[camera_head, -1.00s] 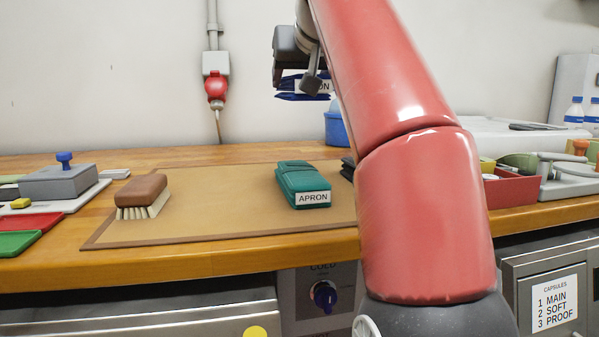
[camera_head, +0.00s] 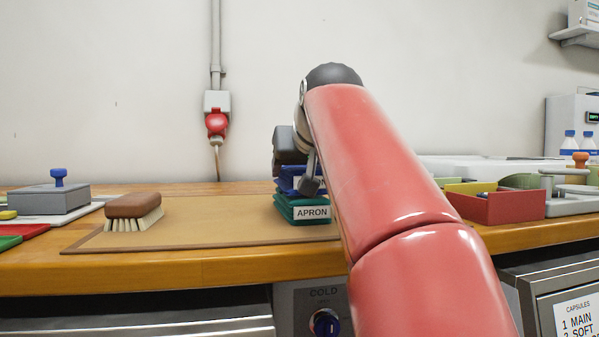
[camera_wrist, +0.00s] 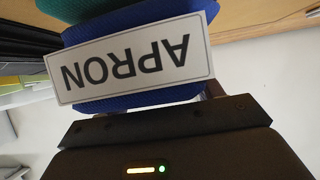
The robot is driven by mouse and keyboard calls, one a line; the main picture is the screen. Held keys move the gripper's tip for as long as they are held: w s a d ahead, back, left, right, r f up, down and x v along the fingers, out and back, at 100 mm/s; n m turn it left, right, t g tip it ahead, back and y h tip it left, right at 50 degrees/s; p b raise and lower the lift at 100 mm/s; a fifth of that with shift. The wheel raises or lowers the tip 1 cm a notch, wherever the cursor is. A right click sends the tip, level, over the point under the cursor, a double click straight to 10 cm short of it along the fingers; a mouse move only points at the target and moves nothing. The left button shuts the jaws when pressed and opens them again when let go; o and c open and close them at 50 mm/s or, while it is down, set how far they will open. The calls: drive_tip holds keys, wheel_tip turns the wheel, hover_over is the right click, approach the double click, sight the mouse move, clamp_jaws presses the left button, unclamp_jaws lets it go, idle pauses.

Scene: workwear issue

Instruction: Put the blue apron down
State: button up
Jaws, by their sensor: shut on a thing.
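The blue apron (camera_head: 287,186) is folded. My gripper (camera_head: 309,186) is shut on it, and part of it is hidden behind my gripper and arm. The folded green apron (camera_head: 302,213), with a white APRON label, is on the brown mat (camera_head: 200,232). The blue apron is right above the green one, and I cannot tell whether they touch. In the wrist view the blue apron (camera_wrist: 130,99) fills the top, with its white APRON label upside down. A bit of the green apron (camera_wrist: 85,8) shows beyond it.
A wooden brush (camera_head: 133,207) stands on the left of the mat. A grey box with a blue knob (camera_head: 50,198) is farther left. A red bin (camera_head: 507,207) is at the right. The mat between brush and aprons is clear.

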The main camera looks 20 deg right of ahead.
drive_tip(key=shift+f, duration=0.2)
drive_tip(key=o, duration=1.1)
drive_tip(key=shift+r, duration=0.1)
drive_tip(key=shift+r, duration=0.2)
drive_tip(key=p+v, duration=0.1)
drive_tip(key=v, duration=1.1)
drive_tip(key=shift+s+f, duration=0.1)
